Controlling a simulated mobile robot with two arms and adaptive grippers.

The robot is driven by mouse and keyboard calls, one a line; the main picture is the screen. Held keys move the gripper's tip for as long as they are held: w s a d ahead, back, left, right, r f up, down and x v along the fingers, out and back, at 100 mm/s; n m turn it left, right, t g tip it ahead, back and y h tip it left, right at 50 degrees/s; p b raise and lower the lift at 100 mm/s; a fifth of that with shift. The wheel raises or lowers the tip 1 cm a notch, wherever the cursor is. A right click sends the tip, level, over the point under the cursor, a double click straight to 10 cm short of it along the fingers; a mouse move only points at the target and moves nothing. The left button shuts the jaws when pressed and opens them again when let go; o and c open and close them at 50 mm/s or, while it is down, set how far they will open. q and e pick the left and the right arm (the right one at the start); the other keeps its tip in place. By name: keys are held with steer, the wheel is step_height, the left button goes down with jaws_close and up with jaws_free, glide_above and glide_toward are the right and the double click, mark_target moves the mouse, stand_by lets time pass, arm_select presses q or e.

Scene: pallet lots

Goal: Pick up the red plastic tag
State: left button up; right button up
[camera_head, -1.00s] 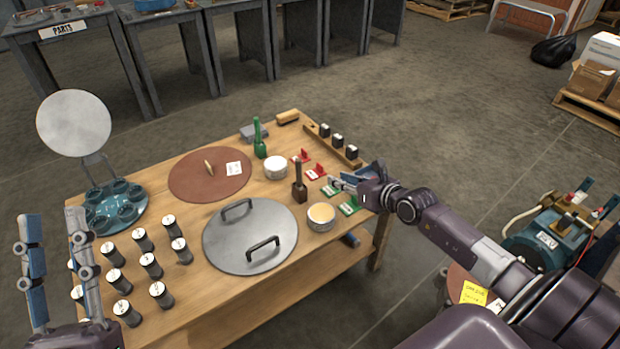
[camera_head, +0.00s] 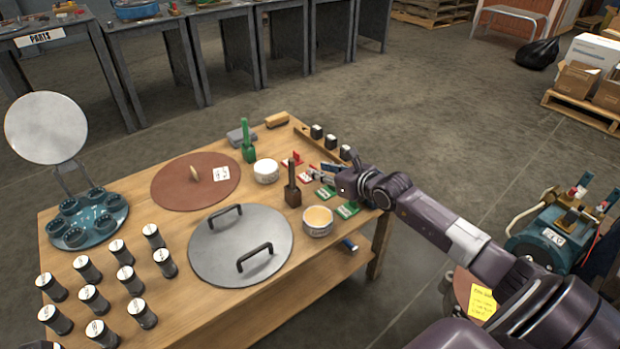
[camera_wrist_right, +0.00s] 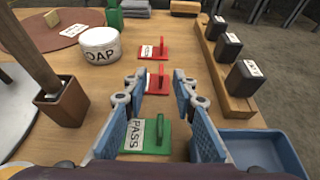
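Two red plastic tags with white labels lie on the wooden table, the farther red tag (camera_head: 291,160) and the nearer red tag (camera_head: 307,175). In the right wrist view the farther red tag (camera_wrist_right: 157,50) lies ahead of my fingers, and the nearer red tag (camera_wrist_right: 158,82) shows in the gap between the fingertips. My right gripper (camera_wrist_right: 157,86) is open and empty, its fingers pointing toward the red tags. In the head view my right gripper (camera_head: 325,172) partly covers the nearer tag's surroundings. My left gripper is not in view.
Green tags (camera_wrist_right: 148,136) lie below the right fingers. A wooden rack (camera_wrist_right: 228,85) with black blocks stands to the right, a blue bin (camera_wrist_right: 262,150) nearer.

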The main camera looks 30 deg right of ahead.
steer(key=shift+b+x, duration=0.8)
steer(key=shift+x, duration=1.05)
steer(key=shift+d, duration=0.1)
jaws_close()
